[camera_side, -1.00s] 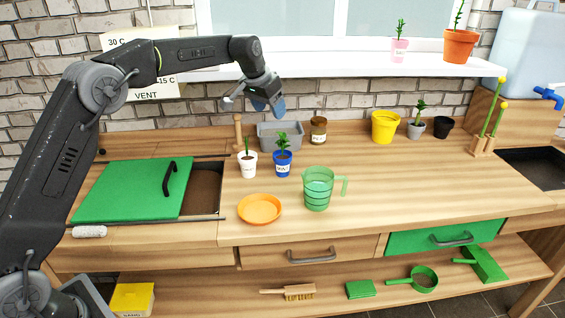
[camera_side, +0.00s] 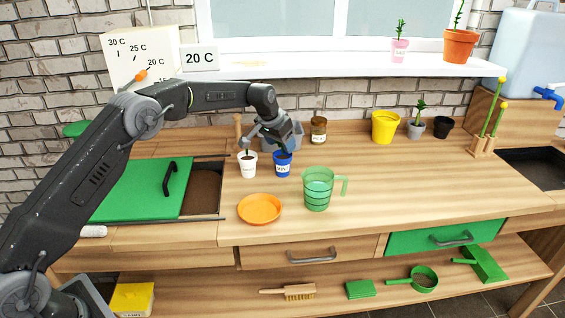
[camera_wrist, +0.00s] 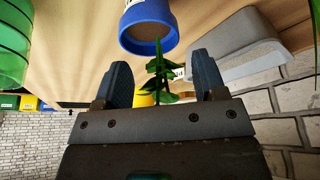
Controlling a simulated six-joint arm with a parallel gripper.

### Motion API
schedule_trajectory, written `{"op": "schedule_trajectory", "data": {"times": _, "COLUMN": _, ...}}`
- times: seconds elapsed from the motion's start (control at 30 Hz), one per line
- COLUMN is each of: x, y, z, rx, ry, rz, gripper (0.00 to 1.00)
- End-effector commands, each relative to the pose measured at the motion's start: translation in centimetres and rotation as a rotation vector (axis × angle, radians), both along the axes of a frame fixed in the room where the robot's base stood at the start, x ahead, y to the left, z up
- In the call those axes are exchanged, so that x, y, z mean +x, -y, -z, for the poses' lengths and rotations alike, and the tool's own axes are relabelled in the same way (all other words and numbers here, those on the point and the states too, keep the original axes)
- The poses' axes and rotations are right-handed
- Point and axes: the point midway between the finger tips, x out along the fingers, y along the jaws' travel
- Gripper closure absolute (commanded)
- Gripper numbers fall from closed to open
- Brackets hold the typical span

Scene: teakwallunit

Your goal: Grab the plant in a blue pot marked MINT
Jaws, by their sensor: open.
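The blue pot (camera_side: 283,166) with a white label stands on the wooden bench, between a white pot and a green jug. Its plant is mostly hidden behind my gripper in the side view. My gripper (camera_side: 282,146) is directly above the blue pot, pointing down. In the wrist view the blue pot (camera_wrist: 147,24) is beyond the fingertips, and its green plant (camera_wrist: 160,68) rises into the gap between the two open fingers (camera_wrist: 160,80). The fingers do not appear to touch the pot.
A white pot (camera_side: 247,163) stands close on the left. A grey tub (camera_side: 268,145) is behind, a brown jar (camera_side: 318,130) is behind right. The green jug (camera_side: 318,190) and orange saucer (camera_side: 259,210) are in front.

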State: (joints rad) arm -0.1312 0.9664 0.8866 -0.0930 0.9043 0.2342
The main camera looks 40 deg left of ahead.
Motion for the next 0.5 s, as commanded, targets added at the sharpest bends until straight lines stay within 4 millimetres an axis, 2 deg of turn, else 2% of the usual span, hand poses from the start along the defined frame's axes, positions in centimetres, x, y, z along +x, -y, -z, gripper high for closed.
{"op": "schedule_trajectory", "data": {"times": 0.27, "x": 0.2, "y": 0.04, "z": 0.43, "rx": 0.0, "ry": 0.001, "rz": 0.0, "gripper": 0.36}}
{"op": "schedule_trajectory", "data": {"times": 0.5, "x": 0.18, "y": 0.03, "z": 0.4, "rx": 0.0, "ry": 0.001, "rz": 0.0, "gripper": 0.57}}
